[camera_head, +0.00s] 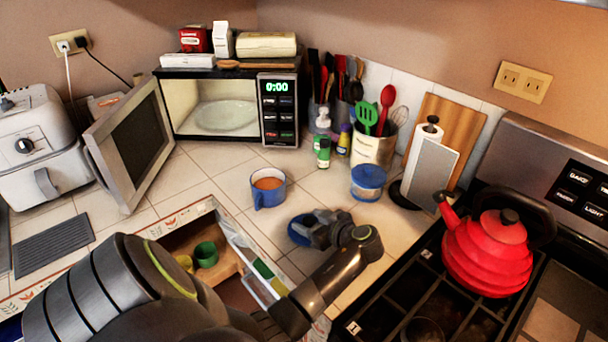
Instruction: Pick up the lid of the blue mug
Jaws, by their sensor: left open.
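The blue mug (258,198) stands upright and uncovered on the tiled counter, with something orange-brown inside. A round blue lid (296,238) is on the counter in front of the mug, to its right. My left gripper (312,232) is open at the lid's right side and covers part of it. I cannot tell whether the fingers touch the lid. My right gripper is not in view.
A clear container with a blue top (368,183) stands behind my left gripper. The red kettle (488,252) is on the stove at right. An open drawer (222,262) holds a green cup (206,254). The microwave door (133,145) stands open.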

